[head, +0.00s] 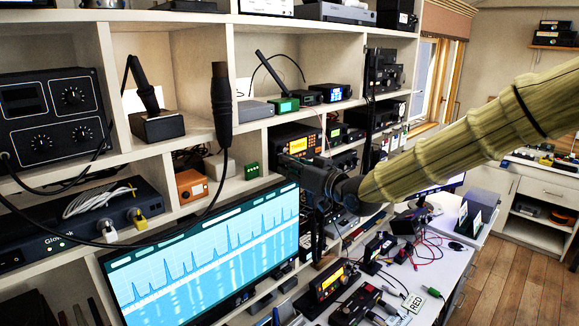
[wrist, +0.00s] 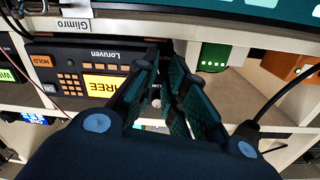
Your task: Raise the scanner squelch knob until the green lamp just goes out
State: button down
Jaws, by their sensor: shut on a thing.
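The scanner (head: 297,143) is a dark box with an orange display in a middle cubby. In the wrist view the scanner's front (wrist: 60,52) shows an orange display reading THREE, an orange keypad and a HOLD button. My gripper (head: 312,178) reaches to the scanner's front from the right. In the wrist view my gripper's fingers (wrist: 160,72) are close together at the end of the panel, around the squelch knob, which they hide.
A large monitor (head: 215,255) with a blue spectrum stands close at the lower left. A green box (wrist: 214,57) and an orange box (wrist: 283,62) sit beside the scanner. Other radios and loose cables crowd the worktop (head: 455,262).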

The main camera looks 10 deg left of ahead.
dwell(0.4)
jog(key=c, duration=1.4)
grip_release()
jog(key=v, duration=1.2)
